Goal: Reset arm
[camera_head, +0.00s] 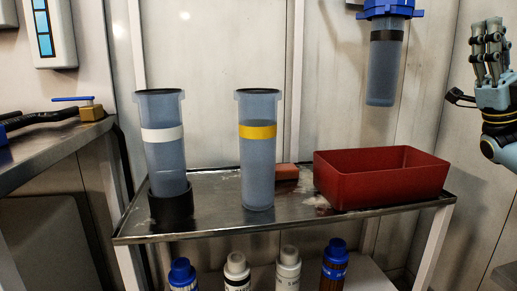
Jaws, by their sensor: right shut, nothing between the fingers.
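My right gripper (487,26) shows at the right edge of the head view, raised with its dark fingers pointing up. It is shut and empty, and it touches nothing. It is to the right of the red bin (380,187) and higher than it. The rest of my right arm is cut off by the picture's edge. My left gripper is not in view.
A metal table (222,219) holds a white-banded canister (164,163) in a black ring, a yellow-banded canister (258,170) and a small orange block (287,171). A blue-capped housing (386,70) hangs above the bin. Several bottles (288,265) stand below. A left counter (60,140) holds a valve (88,110).

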